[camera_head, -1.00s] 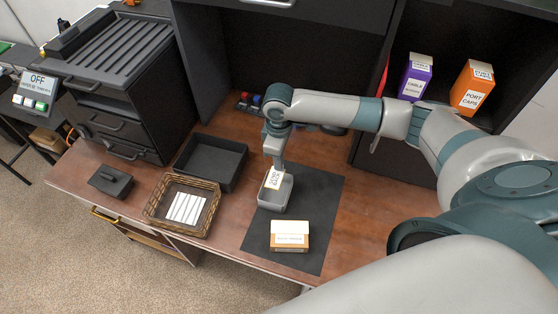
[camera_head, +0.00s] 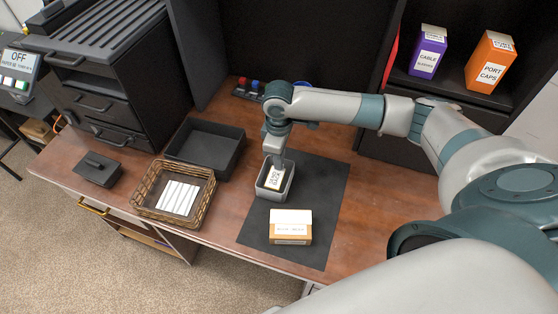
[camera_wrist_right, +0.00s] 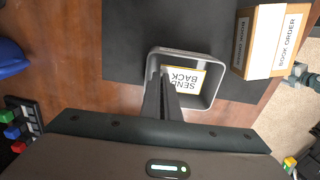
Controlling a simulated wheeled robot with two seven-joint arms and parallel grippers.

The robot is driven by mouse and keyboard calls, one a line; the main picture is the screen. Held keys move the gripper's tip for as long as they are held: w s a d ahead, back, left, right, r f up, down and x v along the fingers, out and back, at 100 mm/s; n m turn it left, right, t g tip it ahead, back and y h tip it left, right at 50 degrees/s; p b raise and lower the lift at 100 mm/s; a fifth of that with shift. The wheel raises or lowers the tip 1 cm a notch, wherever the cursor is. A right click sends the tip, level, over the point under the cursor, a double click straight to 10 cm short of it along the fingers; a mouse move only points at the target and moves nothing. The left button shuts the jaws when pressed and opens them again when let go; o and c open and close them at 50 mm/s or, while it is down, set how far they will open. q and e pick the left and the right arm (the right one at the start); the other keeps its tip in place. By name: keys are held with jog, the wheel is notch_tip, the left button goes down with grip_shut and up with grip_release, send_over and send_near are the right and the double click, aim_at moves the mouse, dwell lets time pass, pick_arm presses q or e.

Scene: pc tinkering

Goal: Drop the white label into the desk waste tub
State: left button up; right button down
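The white label (camera_head: 275,177), with a yellow edge and the words SEND BACK, is inside the small grey tub (camera_head: 264,190) on the dark mat. The right wrist view also shows the label (camera_wrist_right: 187,78) within the walls of the tub (camera_wrist_right: 217,91). My right gripper (camera_head: 279,161) points down into the tub. In the right wrist view its fingers (camera_wrist_right: 164,76) are close together and meet the label's edge, seemingly pinching it. Whether the label touches the tub floor is hard to tell. My left gripper is not in view.
An orange and white box (camera_head: 290,228) stands on the mat (camera_head: 325,190) in front of the tub. A wicker basket (camera_head: 146,208) with white strips and an empty black tray (camera_head: 203,163) are left of it. A black lidded block (camera_head: 97,169) lies further left.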

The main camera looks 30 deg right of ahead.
jog(key=shift+f, duration=0.25)
jog(key=c, duration=1.9)
grip_release()
jog(key=shift+c, duration=0.2)
jog(key=shift+r, duration=0.1)
jog(key=s+a+r+p, duration=0.1)
jog(key=r+p, duration=0.1)
jog(key=p, duration=0.1)
jog(key=s+r+p, duration=0.1)
jog(key=s+p, duration=0.1)
jog(key=p, duration=0.1)
jog(key=s+a+r+p, duration=0.1)
jog(key=s+r+p, duration=0.1)
jog(key=p, duration=0.1)
jog(key=shift+a+r+p, duration=0.3)
jog(key=shift+p, duration=0.1)
jog(key=shift+s+f, duration=0.1)
